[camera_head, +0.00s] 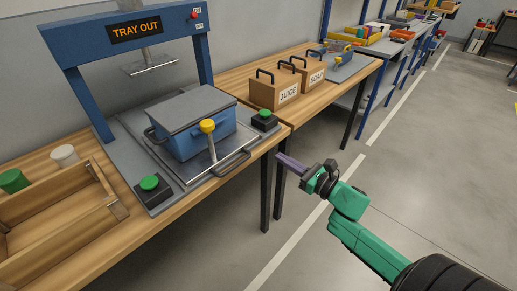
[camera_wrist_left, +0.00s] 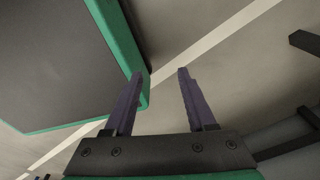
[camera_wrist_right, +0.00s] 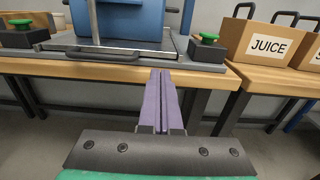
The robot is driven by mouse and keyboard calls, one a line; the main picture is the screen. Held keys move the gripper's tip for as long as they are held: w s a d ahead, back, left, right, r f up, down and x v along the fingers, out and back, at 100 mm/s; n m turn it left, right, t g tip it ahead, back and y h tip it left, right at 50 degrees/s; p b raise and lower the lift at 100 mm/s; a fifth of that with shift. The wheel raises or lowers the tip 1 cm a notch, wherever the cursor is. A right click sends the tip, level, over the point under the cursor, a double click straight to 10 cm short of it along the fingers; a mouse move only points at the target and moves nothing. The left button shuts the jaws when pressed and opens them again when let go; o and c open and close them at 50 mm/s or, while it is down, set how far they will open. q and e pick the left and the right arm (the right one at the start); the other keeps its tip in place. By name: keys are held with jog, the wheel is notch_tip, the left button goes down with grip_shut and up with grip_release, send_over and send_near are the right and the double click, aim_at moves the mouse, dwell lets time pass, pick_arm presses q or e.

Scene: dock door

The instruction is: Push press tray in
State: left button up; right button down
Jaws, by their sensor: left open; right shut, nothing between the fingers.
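The press (camera_head: 62,62) is a blue frame with a sign reading "TRAY OUT". Its metal tray (camera_head: 195,172) is out toward the table's front edge, with a dark handle (camera_head: 232,163) at its front. A blue box (camera_head: 205,132) with a grey lid sits on the tray, beside a yellow-topped lever (camera_head: 208,127). In the right wrist view the tray handle (camera_wrist_right: 104,54) is ahead and left of my fingers. My right gripper (camera_head: 281,157) is shut and empty, in front of the table edge, apart from the tray. My left gripper (camera_wrist_left: 161,72) is open and empty over the floor.
Green buttons on black boxes flank the tray, at left (camera_head: 150,184) and right (camera_head: 265,115). A wooden crate (camera_head: 60,215) stands left. Cartons marked JUICE (camera_head: 274,95) and SOAP (camera_head: 311,80) stand right. The floor at right (camera_head: 420,160) is clear.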

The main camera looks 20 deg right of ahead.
aim_at(252, 140)
jog(key=x, duration=0.8)
jog(key=shift+w+a+r+p, duration=0.15)
jog(key=shift+w+p, duration=0.2)
pick_arm(q)
jog(key=shift+a+r, duration=0.35)
jog(key=shift+a, duration=0.2)
pick_arm(e)
jog(key=shift+w+a, duration=0.25)
jog(key=shift+w, duration=0.2)
